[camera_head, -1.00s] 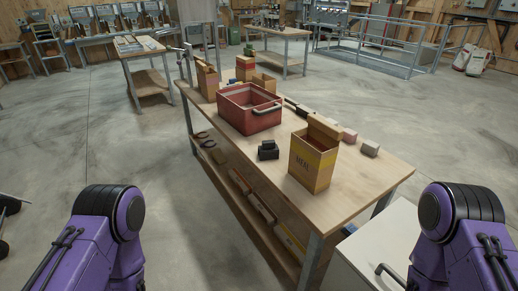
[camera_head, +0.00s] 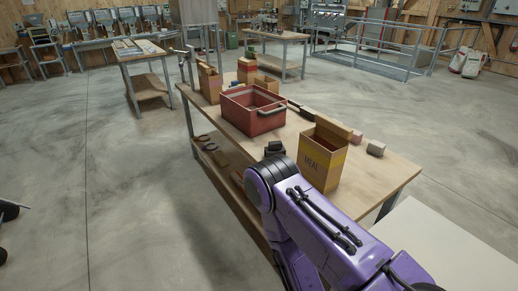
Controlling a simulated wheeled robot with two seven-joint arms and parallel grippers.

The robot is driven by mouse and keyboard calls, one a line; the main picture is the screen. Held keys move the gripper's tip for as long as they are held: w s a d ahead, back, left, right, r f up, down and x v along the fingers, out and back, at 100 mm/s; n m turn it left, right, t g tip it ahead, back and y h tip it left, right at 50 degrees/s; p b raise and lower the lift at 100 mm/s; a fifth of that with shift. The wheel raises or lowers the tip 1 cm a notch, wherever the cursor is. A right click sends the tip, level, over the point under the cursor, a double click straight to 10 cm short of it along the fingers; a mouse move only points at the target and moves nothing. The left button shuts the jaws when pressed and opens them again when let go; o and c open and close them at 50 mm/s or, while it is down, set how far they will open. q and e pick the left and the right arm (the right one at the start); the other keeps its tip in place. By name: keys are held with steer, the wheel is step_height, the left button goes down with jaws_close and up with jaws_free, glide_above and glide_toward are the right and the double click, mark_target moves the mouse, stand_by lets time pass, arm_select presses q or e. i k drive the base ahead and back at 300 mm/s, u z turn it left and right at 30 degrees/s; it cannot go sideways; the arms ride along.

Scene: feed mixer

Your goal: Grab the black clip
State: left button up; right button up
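A small black object (camera_head: 274,148), which looks like the black clip, sits on the wooden worktable (camera_head: 385,178), between the red bin and the yellow MEAL box. Its lower part is hidden behind the black joint of my purple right arm, which reaches in from the lower right. I cannot tell whether the arm touches it. My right gripper is not visible.
A red bin (camera_head: 248,122) with a dark handle stands behind the black object. The open yellow MEAL box (camera_head: 318,164) stands to its right. Small blocks (camera_head: 375,148) lie farther right. A white surface (camera_head: 440,245) is at the lower right.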

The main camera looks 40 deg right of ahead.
mark_target(274, 148)
steer(key=i, duration=2.1)
steer(key=z, duration=3)
